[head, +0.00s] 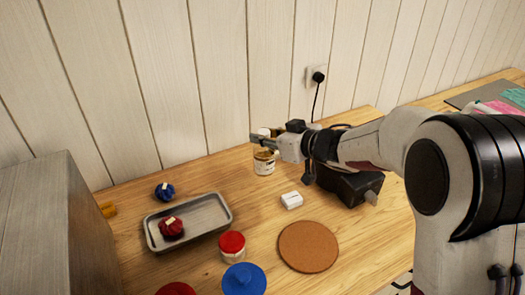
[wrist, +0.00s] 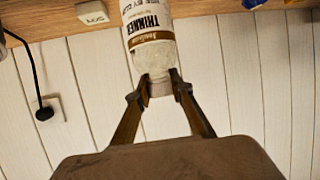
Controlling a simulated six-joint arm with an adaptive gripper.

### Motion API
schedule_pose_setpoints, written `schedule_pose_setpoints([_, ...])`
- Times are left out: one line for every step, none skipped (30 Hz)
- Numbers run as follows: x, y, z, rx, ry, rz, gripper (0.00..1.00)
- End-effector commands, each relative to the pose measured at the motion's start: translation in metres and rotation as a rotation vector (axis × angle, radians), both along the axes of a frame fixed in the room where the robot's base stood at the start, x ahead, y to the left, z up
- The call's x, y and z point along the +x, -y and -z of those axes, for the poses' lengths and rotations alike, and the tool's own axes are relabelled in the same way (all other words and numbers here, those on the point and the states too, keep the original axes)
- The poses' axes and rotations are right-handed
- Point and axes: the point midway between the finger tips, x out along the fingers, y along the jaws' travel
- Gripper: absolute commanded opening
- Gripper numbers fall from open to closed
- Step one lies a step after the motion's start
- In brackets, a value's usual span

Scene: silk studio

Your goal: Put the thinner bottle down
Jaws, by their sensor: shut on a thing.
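The thinner bottle (head: 264,163) is a clear bottle with a white and brown label. It appears upright near the wall in the head view. In the wrist view the bottle (wrist: 151,40) shows its label reading THINNER, with its neck end between my fingertips. My gripper (head: 257,138) is shut on the top of the bottle, and its two fingers (wrist: 160,88) grip the neck from both sides. The bottle's base is close to the wooden table (head: 215,175); I cannot tell whether it touches.
A white block (head: 291,200) and a round cork mat (head: 308,247) lie in front. A metal tray (head: 218,221) holds a red yarn-like bundle (head: 172,228); a blue one (head: 164,190) lies behind. A red-lidded jar (head: 232,246) stands nearby. A dark box (head: 350,188) is at right.

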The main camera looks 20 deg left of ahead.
Motion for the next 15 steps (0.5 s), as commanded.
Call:
schedule_pose_setpoints([0.0000, -0.0001, 0.0039, -0.001, -0.001, -0.001, 0.00])
schedule_pose_setpoints([0.0000, -0.0001, 0.0052, -0.001, -0.001, -0.001, 0.00])
schedule_pose_setpoints([0.0001, -0.0001, 0.0062, 0.000, 0.000, 0.000, 0.00])
schedule_pose_setpoints([0.0002, -0.0001, 0.0067, 0.000, 0.000, 0.000, 0.00])
schedule_pose_setpoints([0.0001, -0.0001, 0.0068, 0.000, 0.000, 0.000, 0.00])
schedule_pose_setpoints([0.0002, -0.0001, 0.0067, 0.001, 0.001, 0.000, 0.00])
schedule_pose_setpoints([0.0002, -0.0001, 0.0067, 0.001, 0.001, 0.000, 0.00])
schedule_pose_setpoints([0.0002, -0.0001, 0.0066, 0.000, 0.000, 0.000, 0.00])
schedule_pose_setpoints([0.0002, -0.0001, 0.0066, 0.000, 0.000, 0.000, 0.00])
schedule_pose_setpoints([0.0000, -0.0001, 0.0065, 0.000, 0.000, 0.000, 0.00])
schedule_pose_setpoints([0.0002, -0.0001, 0.0064, 0.000, 0.000, 0.000, 0.00])
schedule_pose_setpoints([0.0001, -0.0001, 0.0067, 0.000, 0.000, 0.000, 0.00])
schedule_pose_setpoints([0.0000, -0.0001, 0.0071, 0.000, 0.000, 0.000, 0.00])
schedule_pose_setpoints([0.0000, -0.0001, 0.0078, 0.000, 0.000, 0.000, 0.00])
schedule_pose_setpoints([0.0000, 0.0000, 0.0096, 0.000, -0.001, 0.000, 0.00])
